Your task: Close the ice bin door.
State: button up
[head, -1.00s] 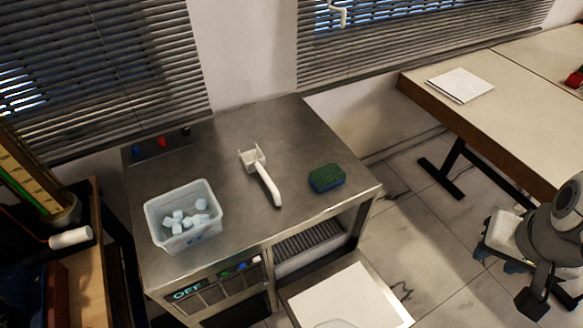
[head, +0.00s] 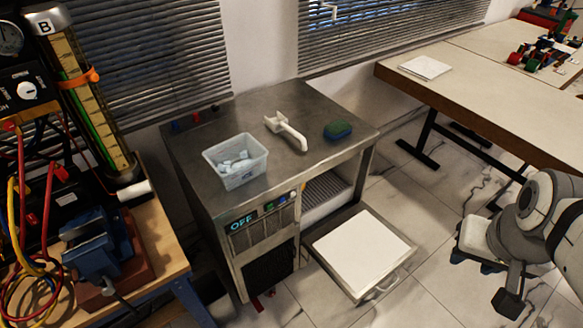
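The ice bin door (head: 358,252) hangs open at the front of the metal ice machine (head: 290,168), folded down to about level. Its inner panel is white, with a metal rim and a handle (head: 382,288) at its near edge. The bin opening (head: 327,192) above it shows a slatted dark interior. My arm shows at the right edge, well to the right of the door. My gripper (head: 510,300) seems to be the dark end at the lower right. It is apart from the door, and its fingers cannot be made out.
On the machine top are a clear tub of ice cubes (head: 236,177), a white scoop (head: 287,132) and a green-blue sponge (head: 338,130). A bench with a blue vise (head: 98,247) stands left, a long table (head: 480,98) right.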

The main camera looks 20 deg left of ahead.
aim_at(358, 249)
jog(key=k, duration=1.3)
jog(key=u, duration=0.85)
jog(key=i, duration=1.05)
jog(key=u, duration=0.1)
